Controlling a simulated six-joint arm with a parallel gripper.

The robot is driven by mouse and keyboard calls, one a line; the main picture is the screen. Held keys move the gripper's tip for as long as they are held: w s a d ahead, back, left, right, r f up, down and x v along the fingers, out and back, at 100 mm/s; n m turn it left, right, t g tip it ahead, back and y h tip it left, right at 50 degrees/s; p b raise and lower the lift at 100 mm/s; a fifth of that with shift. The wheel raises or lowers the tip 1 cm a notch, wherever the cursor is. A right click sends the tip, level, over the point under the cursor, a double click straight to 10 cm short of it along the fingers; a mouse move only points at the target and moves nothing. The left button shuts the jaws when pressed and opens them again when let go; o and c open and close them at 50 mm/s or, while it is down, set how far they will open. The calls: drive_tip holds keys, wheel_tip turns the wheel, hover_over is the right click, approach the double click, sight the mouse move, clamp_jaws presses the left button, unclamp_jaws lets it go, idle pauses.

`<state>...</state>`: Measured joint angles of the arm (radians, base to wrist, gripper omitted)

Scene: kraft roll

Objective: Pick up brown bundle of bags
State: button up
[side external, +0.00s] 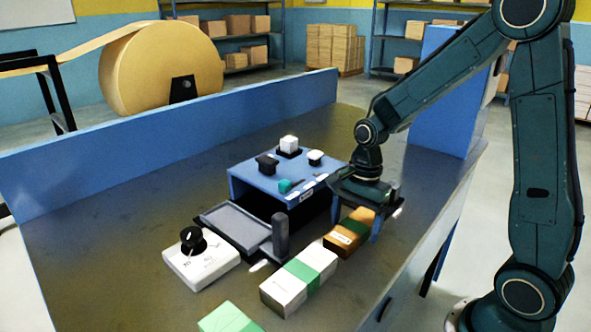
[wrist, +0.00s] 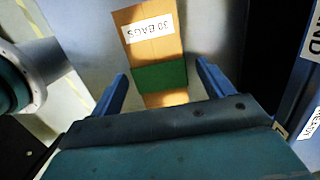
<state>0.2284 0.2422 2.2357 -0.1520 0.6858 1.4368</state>
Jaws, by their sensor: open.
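The brown bundle of bags (side external: 346,238) lies on the table in front of the blue stand, with a green band around it. In the wrist view the brown bundle (wrist: 150,28) carries a white label reading "30 BAGS" and the green band. My gripper (side external: 357,222) is over the far end of the bundle, fingers pointing down. In the wrist view my open gripper (wrist: 160,72) has one blue finger on each side of the bundle near the band, with gaps between. The gripper's body hides the bundle's near end there.
A white bundle with a green band (side external: 285,290) and a green bundle (side external: 228,319) lie in line toward the front. A blue stand (side external: 250,183) with small items, a grey tray device (side external: 236,226) and a white dial box (side external: 200,262) are to the left.

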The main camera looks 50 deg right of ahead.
sight(354, 226)
drive_tip(key=shift+c, duration=0.4)
drive_tip(key=c, duration=1)
drive_tip(key=shift+r, duration=0.1)
drive_tip(key=shift+c, duration=0.2)
wheel_tip(354, 226, up, 20)
idle(0.4)
